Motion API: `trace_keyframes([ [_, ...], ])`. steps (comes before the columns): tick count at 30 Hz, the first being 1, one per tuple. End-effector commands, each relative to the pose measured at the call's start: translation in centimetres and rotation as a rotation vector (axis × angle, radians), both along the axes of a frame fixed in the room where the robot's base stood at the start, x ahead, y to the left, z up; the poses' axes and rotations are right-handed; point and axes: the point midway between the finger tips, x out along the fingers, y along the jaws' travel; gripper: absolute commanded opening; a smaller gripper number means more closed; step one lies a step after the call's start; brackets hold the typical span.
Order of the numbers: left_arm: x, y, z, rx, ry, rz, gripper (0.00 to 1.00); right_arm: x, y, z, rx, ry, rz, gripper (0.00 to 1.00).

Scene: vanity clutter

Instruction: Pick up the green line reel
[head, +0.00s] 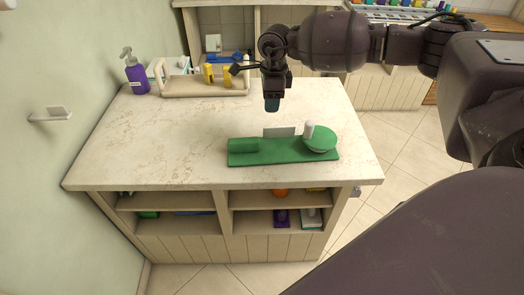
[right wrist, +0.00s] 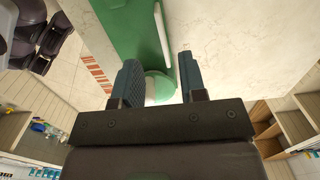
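A round green disc (head: 320,138), which looks like the green line reel, sits at the right end of a green mat (head: 275,156) on the counter. A small white upright piece (head: 309,130) stands at its left edge. My right gripper (head: 272,104) points down above the counter, behind and left of the disc, touching nothing. In the right wrist view its two fingers (right wrist: 160,82) are apart and empty, with the green disc (right wrist: 160,88) showing below between them, partly hidden by the gripper body. My left gripper is not in view.
A rolled green piece (head: 243,145) lies at the mat's left end, and a white card (head: 280,132) stands behind the mat. A purple pump bottle (head: 135,74) and a tray (head: 205,88) with yellow items stand at the back left. The left counter (head: 130,140) is bare.

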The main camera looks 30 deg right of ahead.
Motion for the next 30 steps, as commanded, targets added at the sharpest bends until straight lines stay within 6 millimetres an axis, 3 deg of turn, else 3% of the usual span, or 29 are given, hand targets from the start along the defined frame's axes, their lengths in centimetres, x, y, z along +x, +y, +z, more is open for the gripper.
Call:
trace_keyframes([
  [7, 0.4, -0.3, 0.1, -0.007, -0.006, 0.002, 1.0, -0.7, -0.4, -0.9, -0.03, 0.042, 0.038, 0.38],
  [15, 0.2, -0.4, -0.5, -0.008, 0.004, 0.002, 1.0, -0.7, -0.4, -4.7, -0.027, 0.042, 0.036, 0.38],
  [23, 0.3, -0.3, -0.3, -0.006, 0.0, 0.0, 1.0, -0.6, -0.4, -6.4, -0.026, 0.04, 0.036, 0.38],
  [30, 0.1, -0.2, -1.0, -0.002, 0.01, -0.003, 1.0, -0.5, -0.7, -9.4, -0.026, 0.042, 0.036, 0.38],
])
